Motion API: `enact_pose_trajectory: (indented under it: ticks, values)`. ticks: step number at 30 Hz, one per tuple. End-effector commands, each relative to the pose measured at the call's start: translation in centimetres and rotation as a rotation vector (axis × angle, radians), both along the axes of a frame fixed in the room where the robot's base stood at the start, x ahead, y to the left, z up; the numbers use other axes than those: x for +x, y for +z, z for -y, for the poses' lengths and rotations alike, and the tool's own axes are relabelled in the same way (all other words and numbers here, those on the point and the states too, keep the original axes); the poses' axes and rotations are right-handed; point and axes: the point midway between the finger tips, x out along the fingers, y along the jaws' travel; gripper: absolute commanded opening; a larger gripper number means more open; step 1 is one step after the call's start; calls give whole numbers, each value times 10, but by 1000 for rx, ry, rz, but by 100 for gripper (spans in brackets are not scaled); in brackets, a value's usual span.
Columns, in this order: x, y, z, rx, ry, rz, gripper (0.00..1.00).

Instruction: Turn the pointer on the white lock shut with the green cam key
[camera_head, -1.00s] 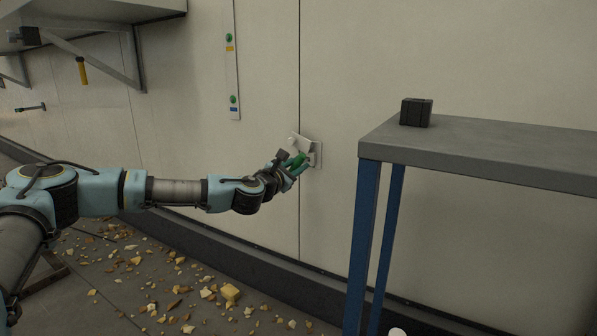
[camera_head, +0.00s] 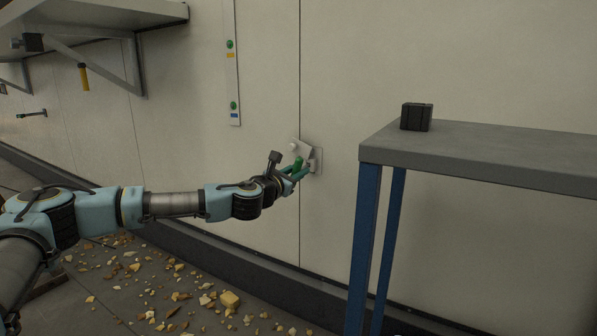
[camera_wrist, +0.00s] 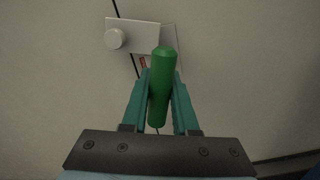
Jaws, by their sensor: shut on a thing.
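The white lock (camera_head: 317,152) is a small plate on the pale wall, beside a vertical seam. Its white pointer (camera_head: 301,146) has a round knob and reaches up and left across the seam; in the wrist view the pointer (camera_wrist: 134,35) reaches left, its knob (camera_wrist: 115,39) at the end. The green cam key (camera_wrist: 160,88) stands between the teal fingers. My gripper (camera_head: 296,171) is shut on the key's green handle (camera_head: 298,163), right at the lock. The key's far end is hidden, so I cannot tell how it sits in the lock.
A grey-topped table with blue legs (camera_head: 468,142) stands at the right, a black block (camera_head: 416,116) on it. A strip with green knobs (camera_head: 232,70) hangs on the wall. A shelf (camera_head: 95,28) is at the upper left. Rubble (camera_head: 229,299) litters the floor.

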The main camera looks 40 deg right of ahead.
Motion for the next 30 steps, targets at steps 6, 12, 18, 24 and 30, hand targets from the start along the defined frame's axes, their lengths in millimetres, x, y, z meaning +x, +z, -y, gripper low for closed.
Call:
enact_pose_trajectory:
  ticks: [6, 12, 18, 24, 30]
  values:
    - [-3, 0, -13, 0, 0, -1, 0]
    - [-5, 0, -24, 1, 1, 0, 0]
    - [-8, 0, -35, 0, 1, -1, 0]
    - [-12, 0, -46, 0, 0, -1, 0]
    - [-14, 0, -57, 1, 0, -1, 0]
